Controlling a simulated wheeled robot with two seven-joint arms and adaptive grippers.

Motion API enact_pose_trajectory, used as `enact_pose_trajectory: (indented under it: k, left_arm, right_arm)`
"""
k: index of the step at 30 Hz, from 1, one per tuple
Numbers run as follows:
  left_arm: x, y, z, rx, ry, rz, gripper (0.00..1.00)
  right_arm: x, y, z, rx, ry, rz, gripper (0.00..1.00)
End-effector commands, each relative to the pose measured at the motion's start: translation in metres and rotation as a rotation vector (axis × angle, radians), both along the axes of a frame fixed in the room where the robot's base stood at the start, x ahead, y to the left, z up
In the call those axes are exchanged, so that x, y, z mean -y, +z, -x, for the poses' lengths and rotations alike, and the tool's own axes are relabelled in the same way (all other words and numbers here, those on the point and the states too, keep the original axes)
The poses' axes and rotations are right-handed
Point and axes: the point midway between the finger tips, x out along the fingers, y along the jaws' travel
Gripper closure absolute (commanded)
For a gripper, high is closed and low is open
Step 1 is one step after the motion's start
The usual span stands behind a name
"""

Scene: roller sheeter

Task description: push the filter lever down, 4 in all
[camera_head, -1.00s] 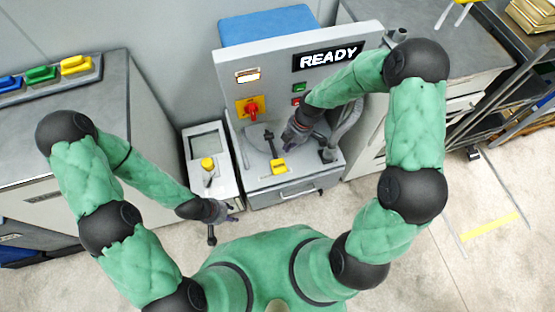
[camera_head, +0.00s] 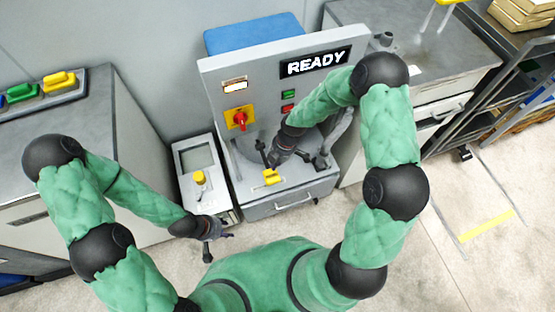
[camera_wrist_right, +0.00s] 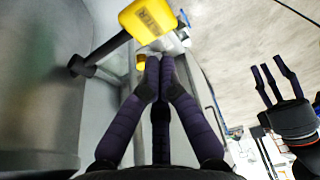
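The filter lever is a dark rod with a yellow labelled handle (camera_head: 271,177) at the front of the grey machine. The handle also shows large in the right wrist view (camera_wrist_right: 147,18), its rod running down left to a dark pivot. My right gripper (camera_head: 274,160) is just behind and beside the lever in the head view. In its wrist view, its purple fingertips (camera_wrist_right: 158,64) are together, just below the handle, with no object between them; contact cannot be told. My left gripper (camera_head: 226,230) hangs left of the machine, its fingers apart and empty.
The machine's panel shows READY (camera_head: 316,62), with a red knob (camera_head: 240,119) and green and red buttons. A small console with a yellow knob (camera_head: 199,177) stands left of it. A dark hose or fitting (camera_head: 321,162) is right of my right gripper. Counters flank both sides.

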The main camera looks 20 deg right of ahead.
Motion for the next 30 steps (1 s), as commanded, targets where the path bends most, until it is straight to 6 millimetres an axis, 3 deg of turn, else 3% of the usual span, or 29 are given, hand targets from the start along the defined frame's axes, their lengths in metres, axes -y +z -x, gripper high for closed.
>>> enact_pose_trajectory:
  k: [1,6,12,30]
  left_arm:
    - [0.000,-0.006,0.000,0.000,0.000,0.000,0.60]
    - [0.000,-0.018,0.000,0.000,0.000,0.000,0.60]
    - [0.000,-0.026,0.000,0.000,0.000,0.000,0.60]
    - [0.000,-0.031,0.000,0.000,0.000,0.000,0.60]
  right_arm:
    - [-0.003,-0.013,0.001,-0.002,0.003,0.000,1.00]
    - [-0.008,-0.041,0.001,-0.001,-0.001,0.000,1.00]
    - [-0.008,-0.060,0.000,0.001,0.001,0.000,1.00]
    - [-0.008,-0.073,0.002,0.000,0.000,0.000,1.00]
